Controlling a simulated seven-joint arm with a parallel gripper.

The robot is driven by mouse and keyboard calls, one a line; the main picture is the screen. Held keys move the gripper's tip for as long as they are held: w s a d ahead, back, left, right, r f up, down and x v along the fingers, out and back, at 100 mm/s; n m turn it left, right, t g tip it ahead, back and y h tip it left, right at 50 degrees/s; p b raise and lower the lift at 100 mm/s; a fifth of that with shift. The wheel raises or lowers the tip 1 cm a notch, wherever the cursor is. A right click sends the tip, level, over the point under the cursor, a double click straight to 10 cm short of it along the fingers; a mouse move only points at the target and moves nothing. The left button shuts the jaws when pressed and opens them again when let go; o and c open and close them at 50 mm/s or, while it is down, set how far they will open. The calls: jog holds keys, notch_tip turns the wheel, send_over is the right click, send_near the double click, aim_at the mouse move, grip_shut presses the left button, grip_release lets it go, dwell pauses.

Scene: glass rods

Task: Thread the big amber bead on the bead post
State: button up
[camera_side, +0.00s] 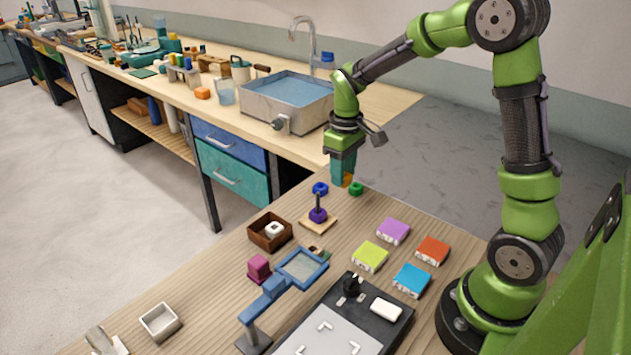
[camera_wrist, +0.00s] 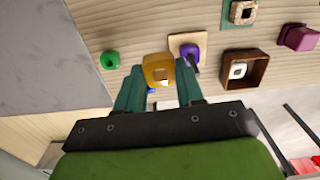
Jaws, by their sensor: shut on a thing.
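My gripper (camera_side: 343,178) is shut on the big amber bead (camera_side: 347,181), which shows low between the fingertips, above the far part of the wooden table. In the wrist view the amber bead (camera_wrist: 158,68) sits between the teal fingers (camera_wrist: 160,90). The bead post (camera_side: 318,200) stands upright on a square wooden base (camera_side: 329,222), with a purple bead (camera_side: 318,215) around its foot. The post's base also shows in the wrist view (camera_wrist: 177,40), right of the amber bead. The held bead is apart from the post, up and right of it in the side view.
A blue bead (camera_side: 320,188) and a green bead (camera_side: 356,188) lie near the post. A brown box (camera_side: 257,237) holds a white bead (camera_side: 274,229). A blue-framed magnifier (camera_side: 303,267), a magenta block (camera_side: 259,268) and several coloured cases (camera_side: 393,231) stand nearer.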

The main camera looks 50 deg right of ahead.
aim_at(318, 193)
jog(key=w+a, duration=0.1)
jog(key=w+a+r, duration=0.1)
jog(key=a, duration=0.1)
jog(key=w+a, duration=0.1)
jog(key=a, duration=0.1)
jog(key=shift+w+r, duration=0.1)
jog(key=shift+r, duration=0.2)
jog(key=shift+f, duration=3.05)
jog(key=o, duration=1.1)
